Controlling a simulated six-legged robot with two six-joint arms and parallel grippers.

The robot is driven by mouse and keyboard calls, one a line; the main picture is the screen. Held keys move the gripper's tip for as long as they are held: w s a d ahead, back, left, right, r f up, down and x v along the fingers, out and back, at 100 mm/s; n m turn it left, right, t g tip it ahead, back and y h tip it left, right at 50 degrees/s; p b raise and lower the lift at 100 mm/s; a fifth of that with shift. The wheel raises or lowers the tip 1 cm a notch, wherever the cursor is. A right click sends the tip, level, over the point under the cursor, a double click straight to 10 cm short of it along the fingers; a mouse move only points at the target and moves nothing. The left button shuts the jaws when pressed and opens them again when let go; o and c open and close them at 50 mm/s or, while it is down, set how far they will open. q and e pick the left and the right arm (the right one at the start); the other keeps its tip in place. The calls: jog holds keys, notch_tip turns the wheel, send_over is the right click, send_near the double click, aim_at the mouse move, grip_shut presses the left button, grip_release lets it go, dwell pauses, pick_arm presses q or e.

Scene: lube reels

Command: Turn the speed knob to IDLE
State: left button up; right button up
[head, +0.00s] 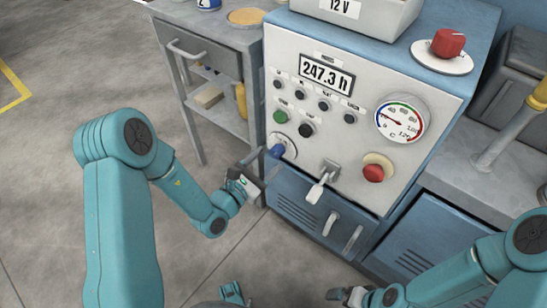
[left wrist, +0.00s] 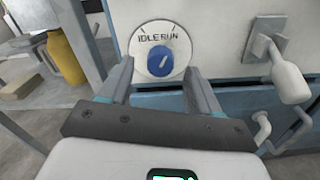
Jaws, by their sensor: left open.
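The speed knob (left wrist: 158,62) is a small blue knob on a round white dial plate (left wrist: 140,41) marked IDLE and RUN, at the lower left of the cabinet's front panel. Its white pointer line tilts up and to the right, toward RUN. In the head view the blue knob (head: 277,151) also shows. My left gripper (left wrist: 158,78) is open, with a finger on each side of the knob in the picture. In the head view my left gripper (head: 259,169) is just in front of the panel. I cannot tell whether it touches the knob. My right gripper (head: 350,294) is low, away from the panel.
A white lever (head: 318,188) sticks out right of the knob. A red knob (head: 374,172), a round gauge (head: 400,120) and a display (head: 326,74) are on the panel. A side table (head: 183,36) with a yellow bottle (left wrist: 66,58) stands left. Open floor lies front left.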

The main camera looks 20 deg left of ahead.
aim_at(274, 154)
pick_arm(q)
jog(key=shift+x, duration=1.75)
jog(key=shift+c, duration=0.4)
jog(key=c, duration=1)
